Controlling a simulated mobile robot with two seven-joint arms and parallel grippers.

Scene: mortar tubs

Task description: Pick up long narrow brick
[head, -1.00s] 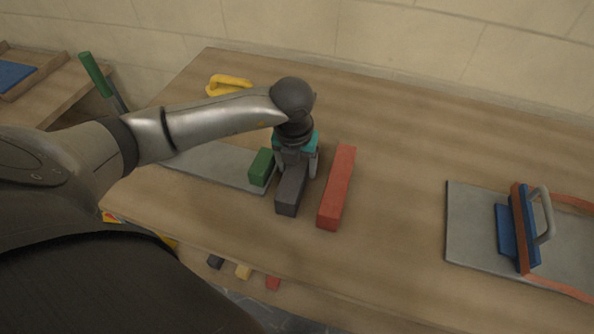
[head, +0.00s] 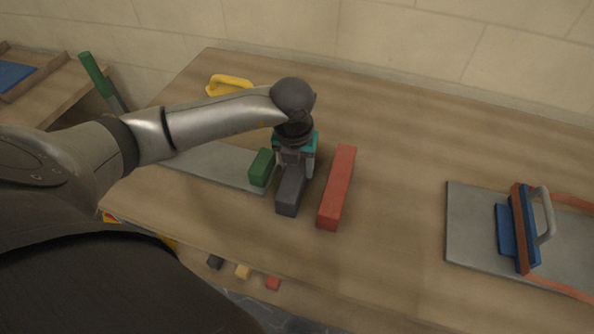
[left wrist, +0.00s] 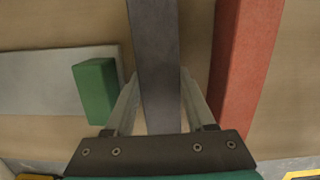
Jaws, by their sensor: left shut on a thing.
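A long narrow dark grey brick (head: 289,195) lies on the wooden table, pointing toward the near edge. My left gripper (head: 296,168) comes down over its far part and is shut on it, with one finger on each side. In the left wrist view the grey brick (left wrist: 155,60) runs between the two fingers of the left gripper (left wrist: 160,100). Whether it is clear of the table cannot be told. A long red brick (head: 337,190) lies just right of it, apart from the gripper. My right gripper is not in view.
A short green block (head: 261,167) stands close on the left, at the end of a grey board (head: 215,163). A yellow-handled tool (head: 229,84) lies behind. The table's middle right is clear.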

